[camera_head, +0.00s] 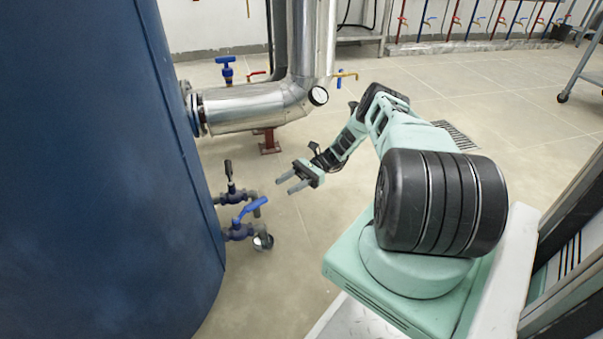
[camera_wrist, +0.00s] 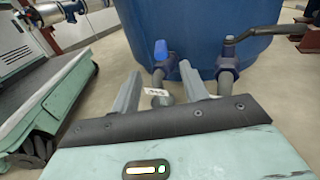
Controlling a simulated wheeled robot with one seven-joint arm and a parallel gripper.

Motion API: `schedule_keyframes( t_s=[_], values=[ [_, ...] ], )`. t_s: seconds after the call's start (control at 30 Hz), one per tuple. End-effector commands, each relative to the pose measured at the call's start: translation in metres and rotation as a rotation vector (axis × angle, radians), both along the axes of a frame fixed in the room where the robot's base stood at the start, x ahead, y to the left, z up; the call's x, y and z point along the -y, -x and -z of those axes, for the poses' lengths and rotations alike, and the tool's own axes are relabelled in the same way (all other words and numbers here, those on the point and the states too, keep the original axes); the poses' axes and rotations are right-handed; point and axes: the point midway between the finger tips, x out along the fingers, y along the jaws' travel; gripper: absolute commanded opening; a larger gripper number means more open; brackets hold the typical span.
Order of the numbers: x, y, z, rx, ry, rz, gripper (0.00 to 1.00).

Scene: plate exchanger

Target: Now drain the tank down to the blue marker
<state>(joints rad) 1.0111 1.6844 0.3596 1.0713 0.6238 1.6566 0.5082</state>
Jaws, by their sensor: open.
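The large blue tank (camera_head: 95,170) fills the left of the head view; its wall also shows in the wrist view (camera_wrist: 200,25). Two valves stick out low on its side. The nearer valve has a blue lever (camera_head: 253,207), tilted up to the right; the farther has a black handle (camera_head: 229,171) pointing up. In the wrist view the blue lever (camera_wrist: 161,50) appears beyond and between my fingertips, and the black handle (camera_wrist: 262,31) lies to the right. My gripper (camera_head: 284,186) is open and empty, right of the valves and apart from them. No blue marker is distinguishable on the tank.
An open pipe end (camera_head: 263,241) sits below the blue lever. The tiled floor (camera_head: 300,240) beside the valves is clear.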

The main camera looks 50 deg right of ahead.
Motion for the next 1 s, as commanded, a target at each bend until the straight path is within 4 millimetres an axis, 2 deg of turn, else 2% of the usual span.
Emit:
schedule_keyframes(
  t_s=[0.13,0.33,0.5,1.0],
  values=[
    [0.027,0.004,0.000,0.001,0.002,0.003,0.45],
    [0.048,0.007,0.001,0.001,0.000,0.002,0.45],
    [0.054,0.008,0.001,0.000,0.000,0.001,0.45],
    [0.054,0.008,0.000,0.000,0.000,0.001,0.45]
  ],
)
